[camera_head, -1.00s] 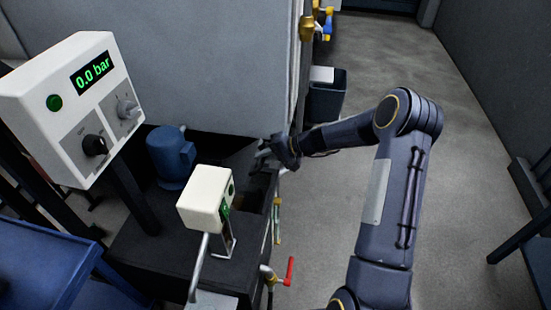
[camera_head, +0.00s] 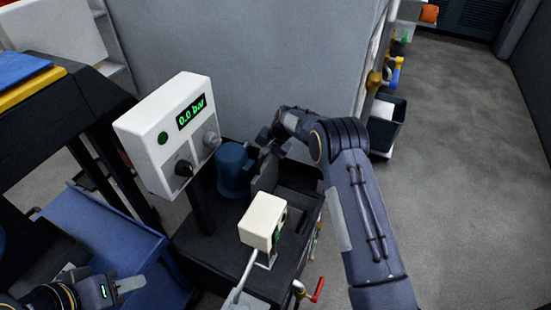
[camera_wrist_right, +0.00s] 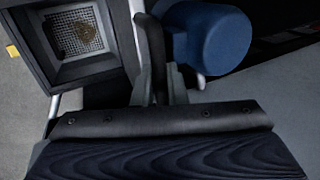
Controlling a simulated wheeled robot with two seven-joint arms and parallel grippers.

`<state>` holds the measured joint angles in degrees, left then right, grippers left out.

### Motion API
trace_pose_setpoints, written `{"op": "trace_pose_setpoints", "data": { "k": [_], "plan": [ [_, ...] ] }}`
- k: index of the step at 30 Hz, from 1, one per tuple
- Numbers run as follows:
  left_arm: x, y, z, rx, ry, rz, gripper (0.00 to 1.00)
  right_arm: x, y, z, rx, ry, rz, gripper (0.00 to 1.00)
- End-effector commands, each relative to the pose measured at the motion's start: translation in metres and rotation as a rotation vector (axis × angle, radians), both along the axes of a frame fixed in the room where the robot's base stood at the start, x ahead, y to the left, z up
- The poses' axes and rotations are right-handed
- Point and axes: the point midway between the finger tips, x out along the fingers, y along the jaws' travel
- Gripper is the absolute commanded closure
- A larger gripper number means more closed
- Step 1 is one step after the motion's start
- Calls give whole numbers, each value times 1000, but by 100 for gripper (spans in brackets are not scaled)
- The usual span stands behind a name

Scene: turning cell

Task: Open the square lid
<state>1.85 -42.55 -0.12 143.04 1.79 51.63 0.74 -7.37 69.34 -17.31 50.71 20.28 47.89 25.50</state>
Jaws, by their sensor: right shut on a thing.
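The square lid (camera_head: 266,170) is a dark plate on top of the black tank (camera_head: 205,248). It stands steeply raised, beside the blue motor. My right gripper (camera_head: 267,145) is at its upper edge. In the right wrist view my right gripper (camera_wrist_right: 156,85) is shut on the lid (camera_wrist_right: 155,45), seen edge-on between the fingers. To its left the square opening (camera_wrist_right: 103,66) is uncovered, with a mesh and a brownish patch inside. My left gripper (camera_head: 128,284) is low at the left; whether it is open is unclear.
The blue motor (camera_head: 232,168) stands close left of the lid. A white panel (camera_head: 165,130) reads 0.0 bar. A small white box (camera_head: 262,220) stands in front of the opening. A red-handled valve (camera_head: 318,289) is at the front right. The floor at right is clear.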

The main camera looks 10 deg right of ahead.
Motion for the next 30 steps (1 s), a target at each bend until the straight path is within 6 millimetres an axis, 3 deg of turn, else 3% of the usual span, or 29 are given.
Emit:
{"op": "trace_pose_setpoints", "data": {
  "k": [6, 20, 21, 24, 30],
  "plan": [
    [0, 0, -3, 0, 0, 0, 64, 6, 11, -2, 3, 2, 2, 100],
    [0, 0, -3, 0, 0, 0, 64, 7, 13, -2, 4, 3, 1, 100],
    [0, 0, -3, 0, 0, 0, 64, 7, 13, -2, 4, 4, 2, 84],
    [0, 0, -3, 0, 0, 0, 64, 7, 13, -2, 4, 3, 1, 71],
    [0, 0, -3, 0, 0, 0, 64, 8, 12, -1, 3, 2, 0, 70]
  ]
}}
